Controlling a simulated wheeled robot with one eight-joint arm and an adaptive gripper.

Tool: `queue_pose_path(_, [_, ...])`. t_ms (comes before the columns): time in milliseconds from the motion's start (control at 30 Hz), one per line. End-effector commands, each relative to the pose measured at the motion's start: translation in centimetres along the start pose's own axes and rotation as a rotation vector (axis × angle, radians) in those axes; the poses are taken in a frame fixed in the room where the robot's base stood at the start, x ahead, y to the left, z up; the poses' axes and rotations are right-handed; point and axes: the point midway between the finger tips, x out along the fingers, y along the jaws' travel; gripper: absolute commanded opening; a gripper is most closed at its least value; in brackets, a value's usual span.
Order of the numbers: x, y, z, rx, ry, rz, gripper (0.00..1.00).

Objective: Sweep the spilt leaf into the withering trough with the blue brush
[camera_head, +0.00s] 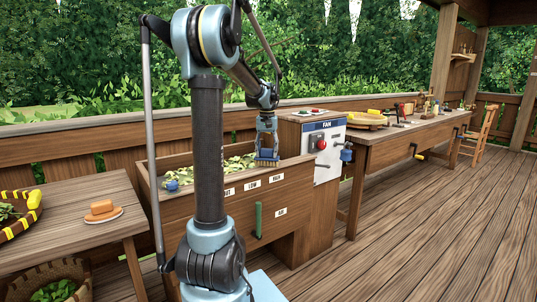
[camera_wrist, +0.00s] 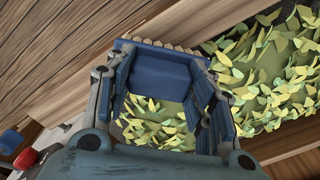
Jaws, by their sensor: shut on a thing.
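The blue brush (camera_head: 267,154) has a blue block and tan bristles. My gripper (camera_head: 267,143) is shut on it, over the right end of the wooden withering trough (camera_head: 240,196). In the wrist view the brush (camera_wrist: 161,68) sits between the two fingers, with bristle tips along its far edge. Green-yellow leaf (camera_head: 232,166) lies in the trough and also fills the right of the wrist view (camera_wrist: 265,75). More leaf shows between and below the fingers. I cannot tell which leaf, if any, is spilt outside the trough, nor whether the bristles touch anything.
A fan cabinet (camera_head: 321,140) with a red knob stands at the trough's right end. A green handle (camera_head: 258,220) is on the trough front. A side table (camera_head: 70,218) with a plate stands left, a long workbench (camera_head: 400,135) right. The plank floor at right is clear.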

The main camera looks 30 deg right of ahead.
Motion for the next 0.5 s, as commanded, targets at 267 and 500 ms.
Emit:
queue_pose_path(267, [0.0, -1.6, -1.6, -0.001, 0.0, 0.0, 0.0])
queue_pose_path(500, [0.0, -3.0, -3.0, -0.002, 0.0, 0.0, 0.0])
